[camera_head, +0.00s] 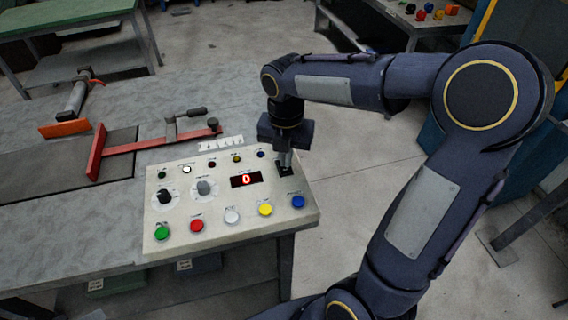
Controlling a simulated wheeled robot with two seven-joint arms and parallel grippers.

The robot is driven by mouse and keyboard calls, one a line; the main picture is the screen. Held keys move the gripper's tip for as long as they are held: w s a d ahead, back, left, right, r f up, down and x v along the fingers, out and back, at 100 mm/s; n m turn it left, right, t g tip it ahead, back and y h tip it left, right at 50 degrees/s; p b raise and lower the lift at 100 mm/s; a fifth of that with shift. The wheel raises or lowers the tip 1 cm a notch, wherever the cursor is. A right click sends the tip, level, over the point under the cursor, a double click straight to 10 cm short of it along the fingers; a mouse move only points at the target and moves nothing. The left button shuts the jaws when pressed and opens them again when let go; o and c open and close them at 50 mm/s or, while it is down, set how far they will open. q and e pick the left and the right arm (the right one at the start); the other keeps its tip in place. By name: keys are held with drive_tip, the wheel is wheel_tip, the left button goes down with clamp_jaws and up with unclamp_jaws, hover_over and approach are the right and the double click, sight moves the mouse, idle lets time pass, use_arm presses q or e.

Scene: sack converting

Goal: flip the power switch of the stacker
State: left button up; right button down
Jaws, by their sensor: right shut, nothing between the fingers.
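The control panel (222,236) is a pale tilted box on the front right corner of the table. It carries a row of coloured buttons, two round knobs, several small lamps and a dark display (246,179) that reads a red 0. My right gripper (285,168) points down at the panel's upper right, shut and empty. Its tips are at a small black switch (284,171), which they partly cover. I cannot tell whether they touch it or which way the switch is set. My left gripper is out of view.
A red-framed fixture (150,147) with a clamp and an orange-ended tool (65,128) lie on the grey table (150,95) behind the panel. A green-topped table (60,15) stands at the back left. Open floor lies right of the panel.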

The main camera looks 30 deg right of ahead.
drive_tip(key=shift+f+b, duration=0.65)
drive_tip(key=shift+f, duration=0.35)
idle(0.9)
drive_tip(key=shift+r, duration=0.15)
wheel_tip(320, 180, up, 7)
drive_tip(key=p, duration=0.6)
idle(0.5)
drive_tip(key=s+a+m+t+y, duration=0.2)
drive_tip(key=s+m, duration=0.6)
drive_tip(key=m, duration=0.6)
drive_tip(key=s+a+m+t+y+b, duration=0.1)
drive_tip(key=s+a+m+t, duration=0.1)
drive_tip(key=s+m, duration=0.7)
drive_tip(key=m+t, duration=0.1)
drive_tip(key=m, duration=0.5)
drive_tip(key=shift+r+t+y, duration=0.3)
drive_tip(key=shift+y, duration=0.1)
